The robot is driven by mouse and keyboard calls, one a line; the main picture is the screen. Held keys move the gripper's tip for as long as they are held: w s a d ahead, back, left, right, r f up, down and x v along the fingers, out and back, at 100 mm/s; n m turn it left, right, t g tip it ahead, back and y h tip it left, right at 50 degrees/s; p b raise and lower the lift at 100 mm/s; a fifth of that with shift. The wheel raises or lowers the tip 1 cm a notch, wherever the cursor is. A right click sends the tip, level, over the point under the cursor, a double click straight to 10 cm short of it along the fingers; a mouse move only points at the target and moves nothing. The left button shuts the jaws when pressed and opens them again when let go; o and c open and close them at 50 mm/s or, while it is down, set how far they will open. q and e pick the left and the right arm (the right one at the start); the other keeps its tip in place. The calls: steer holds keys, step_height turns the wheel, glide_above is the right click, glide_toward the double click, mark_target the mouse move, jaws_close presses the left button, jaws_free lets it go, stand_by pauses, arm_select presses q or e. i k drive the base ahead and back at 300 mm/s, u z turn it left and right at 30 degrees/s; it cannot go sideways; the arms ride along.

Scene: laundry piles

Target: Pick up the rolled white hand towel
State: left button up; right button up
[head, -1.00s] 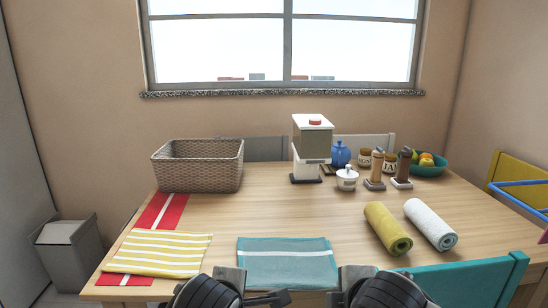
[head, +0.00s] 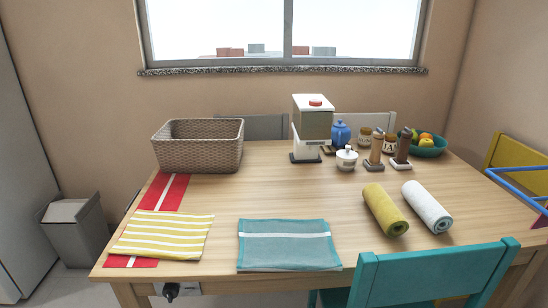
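The rolled white hand towel (head: 427,207) lies on the right part of the table, its coiled end toward the front right. Its inner layers look blue-grey. A rolled yellow-green towel (head: 385,209) lies just left of it, roughly parallel, with a narrow gap between them. Nothing lies on top of the white roll, and no gripper is near it. Neither of my grippers can be made out in the head view.
A teal chair (head: 435,270) stands at the table's front right, its back close before the rolls. Behind them are shakers (head: 376,150), jars and a fruit bowl (head: 430,150). Flat towels (head: 288,252) and a wicker basket (head: 198,157) lie left. The table's middle (head: 290,192) is clear.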

mark_target(436, 217)
steer(key=k, duration=0.5)
steer(key=z, duration=1.35)
steer(key=i, duration=0.85)
steer(key=u, duration=1.2)
